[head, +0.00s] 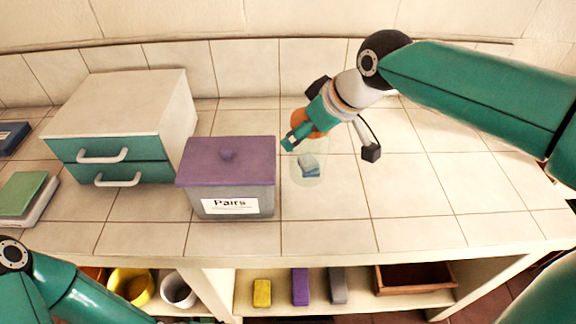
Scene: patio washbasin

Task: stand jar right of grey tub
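The grey tub (243,208) has a purple lid (205,168) and a label reading "Pairs"; it stands mid-counter. A small translucent jar (308,178) with blue and pale pieces inside appears upright on the tiles, just right of the tub with a small gap. An orange part, seemingly its lid, shows at its top, partly covered by my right gripper (344,120). That gripper reaches down-left over the jar. Its dark fingertips are spread wide, apart from the jar's sides. Contact with the lid cannot be judged. My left gripper is out of view.
A drawer cabinet (135,105) stands left of the tub, with a green-topped box (22,192) at far left. The counter right of the jar is clear. The shelf below holds a yellow pot (132,283), a white pot (178,290), small blocks and a brown tray (415,278).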

